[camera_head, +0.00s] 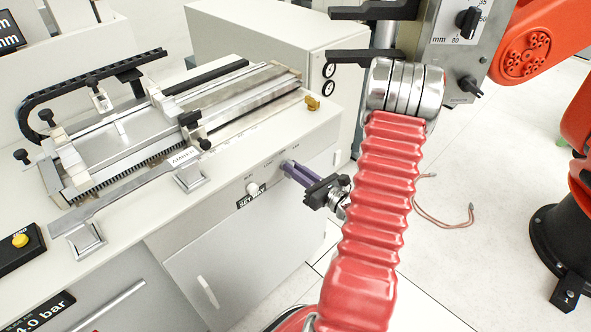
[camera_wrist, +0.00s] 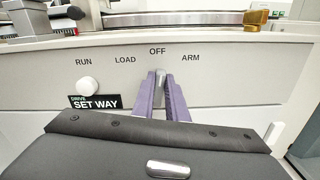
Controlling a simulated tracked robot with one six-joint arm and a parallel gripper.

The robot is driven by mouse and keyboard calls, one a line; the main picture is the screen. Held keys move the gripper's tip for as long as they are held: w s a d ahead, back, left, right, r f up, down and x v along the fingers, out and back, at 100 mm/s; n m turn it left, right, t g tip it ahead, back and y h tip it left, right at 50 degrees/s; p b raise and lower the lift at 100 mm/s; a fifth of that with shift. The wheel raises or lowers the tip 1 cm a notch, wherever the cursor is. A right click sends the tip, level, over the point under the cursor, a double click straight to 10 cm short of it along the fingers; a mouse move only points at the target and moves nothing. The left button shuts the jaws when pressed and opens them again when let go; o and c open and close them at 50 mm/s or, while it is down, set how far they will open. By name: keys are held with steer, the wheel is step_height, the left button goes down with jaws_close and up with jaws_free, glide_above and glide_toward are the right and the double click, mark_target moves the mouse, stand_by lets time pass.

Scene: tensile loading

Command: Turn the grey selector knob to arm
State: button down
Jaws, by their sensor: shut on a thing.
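The grey selector knob (camera_wrist: 160,79) is on the white front panel (camera_wrist: 230,90) of the bench. It sits under the word OFF, with ARM to the right and LOAD and RUN to the left. Its visible grey part is upright, in line with OFF. My gripper (camera_wrist: 162,84) is shut on the knob, with one purple finger on each side. The fingers hide much of the knob's lower part. In the head view my gripper (camera_head: 290,168) reaches the panel from the right, and I cannot make out the knob clearly there.
A white round knob (camera_wrist: 88,87) is left of my fingers, above a black SET WAY label (camera_wrist: 95,103). In the head view a metal slide machine (camera_head: 160,120) covers the bench top. Floor shows at the right.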

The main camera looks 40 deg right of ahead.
steer(key=m, duration=0.3)
steer(key=d+m, duration=0.1)
steer(key=m, duration=0.3)
steer(key=shift+f, duration=0.2)
stand_by(0.4)
steer(key=c, duration=1.8)
jaws_free()
steer(key=shift+o, duration=0.2)
steer(key=s, duration=1.4)
steer(key=shift+w+d+f, duration=0.1)
steer(key=shift+d, duration=0.05)
